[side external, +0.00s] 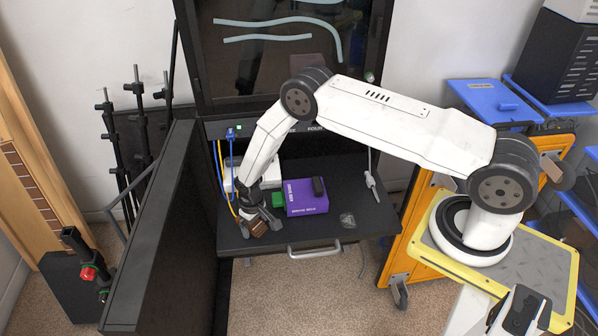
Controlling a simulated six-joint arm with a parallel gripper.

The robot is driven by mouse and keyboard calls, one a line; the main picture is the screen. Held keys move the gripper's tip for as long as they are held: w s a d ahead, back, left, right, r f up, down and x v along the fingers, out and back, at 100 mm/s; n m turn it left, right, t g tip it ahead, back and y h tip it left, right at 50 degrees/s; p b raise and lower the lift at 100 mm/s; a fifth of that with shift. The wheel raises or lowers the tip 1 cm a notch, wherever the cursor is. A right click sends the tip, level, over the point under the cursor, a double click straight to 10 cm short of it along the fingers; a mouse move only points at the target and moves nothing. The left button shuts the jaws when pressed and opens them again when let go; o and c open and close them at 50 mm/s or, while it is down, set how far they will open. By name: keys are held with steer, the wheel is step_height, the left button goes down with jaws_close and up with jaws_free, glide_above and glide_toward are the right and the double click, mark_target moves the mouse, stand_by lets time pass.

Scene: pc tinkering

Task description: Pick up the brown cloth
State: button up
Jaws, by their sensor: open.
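The brown cloth (259,228) is a small, dark brown folded piece near the front left of the black shelf. My gripper (258,218) points down right at the cloth, its fingers close around or beside it. The jaws are open. The gripper hides part of the cloth, and I cannot tell whether the fingers touch it.
A purple box (306,197) with a dark object on top stands right of my gripper, with a green piece (278,199) beside it. A small clear item (347,220) lies farther right. A tall black panel (165,230) rises on the left. A metal handle (315,252) is on the front edge.

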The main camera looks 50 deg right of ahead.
steer(key=shift+c, duration=0.2)
steer(key=c, duration=1.2)
steer(key=shift+r, duration=0.2)
steer(key=shift+r, duration=0.8)
steer(key=s+r, duration=0.3)
steer(key=s, duration=0.1)
steer(key=s+r, duration=0.4)
steer(key=s, duration=0.1)
steer(key=s+d+r, duration=0.1)
steer(key=s+r, duration=0.3)
steer(key=s, duration=0.1)
